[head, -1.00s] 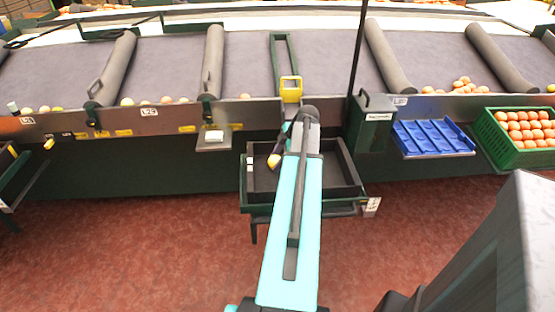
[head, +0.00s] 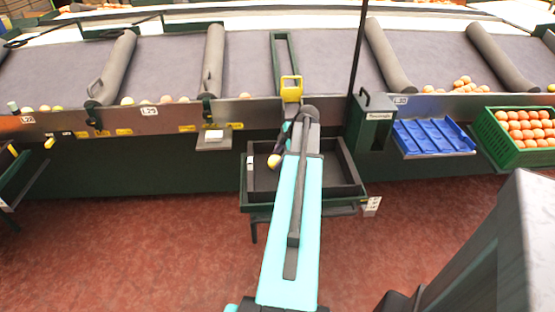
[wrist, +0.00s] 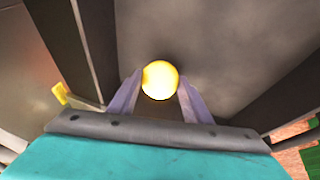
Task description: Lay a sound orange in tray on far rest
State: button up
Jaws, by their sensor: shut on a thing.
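My gripper (wrist: 160,88) is shut on an orange (wrist: 160,80), which looks bright yellow-orange between the two fingertips in the wrist view. In the head view the held orange (head: 274,161) shows at the left of my arm, over the dark open crate (head: 345,190) on a green stand. My arm hides part of that crate. A blue ridged tray (head: 432,137) lies on a rest at the right, with no fruit visible in it. My gripper is well left of the blue tray.
A green crate full of oranges (head: 520,158) stands right of the blue tray. A dark green box (head: 372,125) and a thin black pole (head: 358,50) stand between my arm and the blue tray. A sloped grey belt with padded dividers runs behind. Loose fruit lies along its edge.

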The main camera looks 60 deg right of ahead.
jog(key=shift+f, duration=0.45)
dwell(0.4)
jog(key=o, duration=1.7)
jog(key=shift+o, duration=0.2)
jog(key=shift+r, duration=0.15)
jog(key=shift+r+p, duration=1.6)
jog(key=shift+r, duration=2.3)
jog(key=shift+r, duration=0.1)
